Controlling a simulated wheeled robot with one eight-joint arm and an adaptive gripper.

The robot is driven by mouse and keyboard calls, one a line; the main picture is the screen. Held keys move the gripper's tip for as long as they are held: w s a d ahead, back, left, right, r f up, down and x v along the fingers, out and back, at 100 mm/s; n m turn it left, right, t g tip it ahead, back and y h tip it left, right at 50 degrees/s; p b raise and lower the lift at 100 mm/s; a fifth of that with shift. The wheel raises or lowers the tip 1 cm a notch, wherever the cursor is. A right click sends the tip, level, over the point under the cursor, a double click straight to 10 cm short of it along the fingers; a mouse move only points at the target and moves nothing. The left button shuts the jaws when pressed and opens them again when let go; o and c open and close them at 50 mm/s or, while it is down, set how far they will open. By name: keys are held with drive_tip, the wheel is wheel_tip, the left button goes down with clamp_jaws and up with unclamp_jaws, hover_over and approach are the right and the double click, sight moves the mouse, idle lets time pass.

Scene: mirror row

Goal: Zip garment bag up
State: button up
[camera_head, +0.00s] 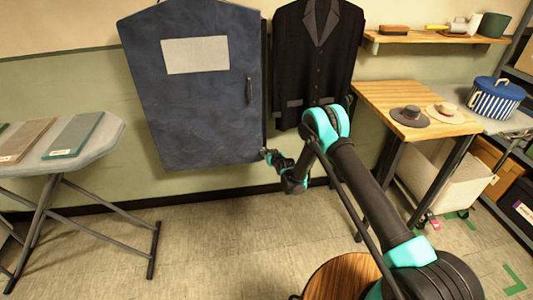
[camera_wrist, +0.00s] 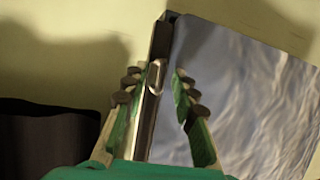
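The blue-grey garment bag (camera_head: 195,115) hangs on the wall, with a pale label panel on its upper front and a dark handle at its right. A dark strip (camera_head: 264,80) runs along its right edge. In the wrist view the bag (camera_wrist: 250,95) fills the right side, beside the dark strip, which carries a small metal loop, apparently the zip pull (camera_wrist: 155,76). My gripper (camera_wrist: 159,82) is open, its fingers on either side of the pull, with a visible gap at least on the right. In the head view my gripper (camera_head: 267,154) is at the bag's lower right corner.
A dark suit jacket (camera_head: 315,65) hangs close to the bag's right. An ironing board (camera_head: 90,145) stands at left. A wooden table (camera_head: 433,100) with two hats stands at right, below a shelf (camera_head: 435,38). A round wooden top (camera_head: 343,278) is at bottom. Floor below the bag is clear.

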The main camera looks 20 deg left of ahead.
clamp_jaws()
drive_tip(key=shift+s+a, duration=0.1)
drive_tip(key=shift+r, duration=0.35)
wheel_tip(320, 180, up, 62)
drive_tip(key=shift+f, duration=0.1)
unclamp_jaws()
drive_tip(key=shift+s+a, duration=0.1)
drive_tip(key=shift+a, duration=0.05)
